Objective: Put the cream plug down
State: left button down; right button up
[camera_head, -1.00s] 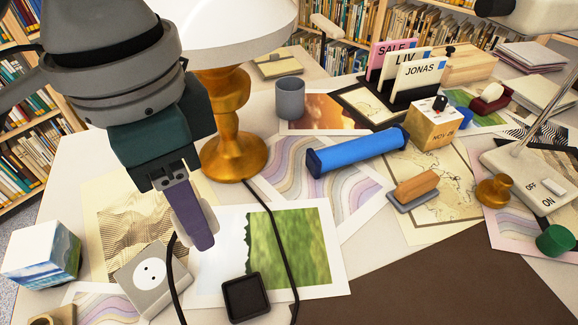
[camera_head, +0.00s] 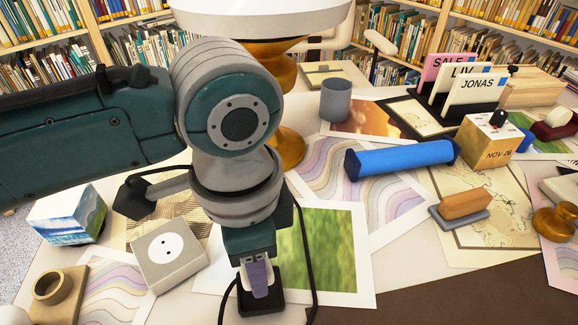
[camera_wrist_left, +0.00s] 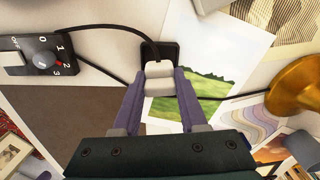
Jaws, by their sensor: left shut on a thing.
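My left gripper (camera_head: 258,286) points down at the black square dish (camera_head: 270,302) near the front of the table. In the left wrist view its two purple fingers (camera_wrist_left: 160,92) are closed on the cream plug (camera_wrist_left: 159,76). The plug is at the near edge of the black dish (camera_wrist_left: 172,50) and overlaps it in that view; I cannot tell whether it touches. A black cord runs from the plug. My right gripper is not in view.
A grey socket box (camera_head: 168,250) lies left of the gripper. A landscape print (camera_head: 330,250) lies beside the dish. The gold lamp base (camera_head: 288,148) stands behind my arm. A dial box (camera_wrist_left: 38,58) shows in the left wrist view.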

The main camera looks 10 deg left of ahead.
pick_arm(q)
jog(key=shift+f+b, duration=0.45)
jog(key=shift+f, duration=1.3)
